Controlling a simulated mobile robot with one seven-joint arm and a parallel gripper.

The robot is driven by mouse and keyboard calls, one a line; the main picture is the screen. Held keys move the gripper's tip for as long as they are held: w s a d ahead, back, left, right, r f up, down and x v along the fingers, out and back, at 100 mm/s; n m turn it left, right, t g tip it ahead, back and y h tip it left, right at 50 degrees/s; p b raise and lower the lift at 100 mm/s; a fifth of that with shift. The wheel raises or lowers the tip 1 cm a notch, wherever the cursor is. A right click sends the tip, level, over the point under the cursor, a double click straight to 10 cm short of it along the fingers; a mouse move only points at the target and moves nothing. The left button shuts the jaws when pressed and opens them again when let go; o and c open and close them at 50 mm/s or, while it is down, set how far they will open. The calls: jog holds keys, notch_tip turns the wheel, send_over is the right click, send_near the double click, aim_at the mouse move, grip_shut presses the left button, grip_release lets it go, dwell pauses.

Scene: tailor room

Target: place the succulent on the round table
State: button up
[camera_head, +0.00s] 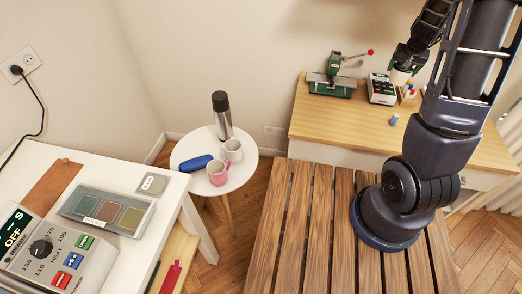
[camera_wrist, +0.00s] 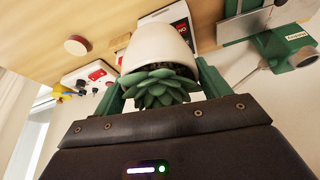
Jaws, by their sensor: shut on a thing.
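The succulent (camera_wrist: 158,88) is a green rosette in a white pot (camera_wrist: 150,45), seen in the wrist view. My gripper (camera_wrist: 158,80) is shut on the pot, with a green finger on each side of it. In the head view my gripper (camera_head: 402,72) is above the wooden desk at the back right, and the white pot shows small and partly hidden there. The round table (camera_head: 241,172) is small and white, left of centre in the head view. It bears a dark flask (camera_head: 222,115), a white mug (camera_head: 233,151), a pink mug (camera_head: 217,173) and a blue case (camera_head: 195,163).
The wooden desk (camera_head: 310,125) holds a green press (camera_head: 332,84), a small device (camera_head: 382,88) and a blue spool (camera_head: 394,119). A white table (camera_head: 160,200) with a heat control box (camera_head: 55,250) stands at left. Bare round tabletop shows at the right and front edges.

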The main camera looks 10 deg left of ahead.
jog(key=w+a+f, duration=0.2)
jog(key=a, duration=0.7)
jog(key=w+a+f, duration=0.2)
jog(key=w+a, duration=0.1)
jog(key=a, duration=0.6)
jog(key=w+a+f, duration=0.2)
jog(key=a, duration=0.8)
jog(key=s+a+n+y, duration=0.1)
jog(key=s+a+n, duration=0.2)
jog(key=a, duration=2.4)
jog(key=s+a+n, duration=0.1)
jog(key=s+a, duration=0.4)
jog(key=a, duration=0.3)
jog(key=s+a+n+y, duration=0.1)
jog(key=s+a, duration=0.3)
jog(key=a, duration=0.5)
jog(key=s+a+n, duration=0.1)
jog(key=s+a, duration=0.4)
jog(key=a, duration=0.3)
jog(key=s+a+f, duration=0.3)
jog(key=s+f, duration=0.1)
jog(key=s, duration=0.3)
jog(key=s+a+f, duration=0.2)
jog(key=s+f, duration=0.1)
jog(key=s, duration=0.4)
jog(key=shift+y, duration=0.3)
notch_tip(320, 180, down, 20)
jog(key=shift+a+f, duration=0.1)
jog(key=shift+f, duration=0.1)
jog(key=shift+f, duration=0.2)
